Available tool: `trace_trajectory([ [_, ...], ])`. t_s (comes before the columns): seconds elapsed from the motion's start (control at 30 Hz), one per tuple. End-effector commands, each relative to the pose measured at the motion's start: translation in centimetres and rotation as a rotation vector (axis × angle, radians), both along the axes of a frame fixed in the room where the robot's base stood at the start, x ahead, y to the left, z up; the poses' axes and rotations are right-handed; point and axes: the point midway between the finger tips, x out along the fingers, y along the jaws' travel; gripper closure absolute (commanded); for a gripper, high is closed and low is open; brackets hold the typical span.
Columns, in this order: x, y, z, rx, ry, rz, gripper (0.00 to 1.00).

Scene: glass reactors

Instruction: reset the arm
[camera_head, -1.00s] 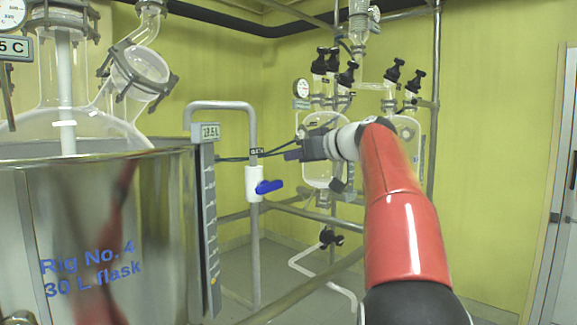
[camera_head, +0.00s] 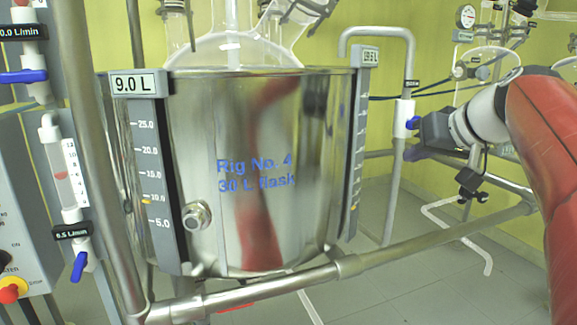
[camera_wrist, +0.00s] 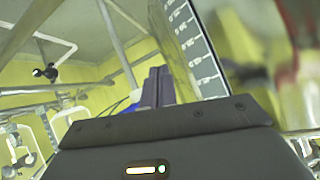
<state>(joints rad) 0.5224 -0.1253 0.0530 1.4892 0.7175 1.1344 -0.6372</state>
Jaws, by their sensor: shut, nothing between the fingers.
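My gripper (camera_head: 411,153) is at the right in the head view, at the end of my red arm, its fingers pointing left. It is empty and shut. In the wrist view the two purple-grey fingers (camera_wrist: 156,87) stand side by side, pressed together. In the head view the gripper overlaps the white valve with a blue handle (camera_head: 413,123) on the bent pipe. Whether they touch cannot be told.
A steel vessel marked Rig No. 4 (camera_head: 225,215) fills the middle, left of my gripper. A horizontal rail (camera_head: 400,254) runs below it. Flow meters (camera_head: 62,180) and a control panel (camera_head: 20,240) stand left. Glassware (camera_head: 485,70) is behind my arm. Bare floor shows beyond the rail.

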Motion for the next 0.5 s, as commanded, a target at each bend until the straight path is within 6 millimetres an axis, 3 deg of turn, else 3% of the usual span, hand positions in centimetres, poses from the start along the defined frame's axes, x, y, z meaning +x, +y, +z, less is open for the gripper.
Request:
trace_trajectory([
  [0.03, -2.0, 2.3, -2.3, -0.009, 0.057, -0.008, 1.00],
  [0.2, -9.2, 6.7, -10.8, -0.066, 0.238, -0.068, 1.00],
  [0.4, -17.7, 8.7, -20.4, -0.171, 0.363, -0.116, 1.00],
  [0.5, -20.5, 8.8, -23.8, -0.214, 0.391, -0.128, 1.00],
])
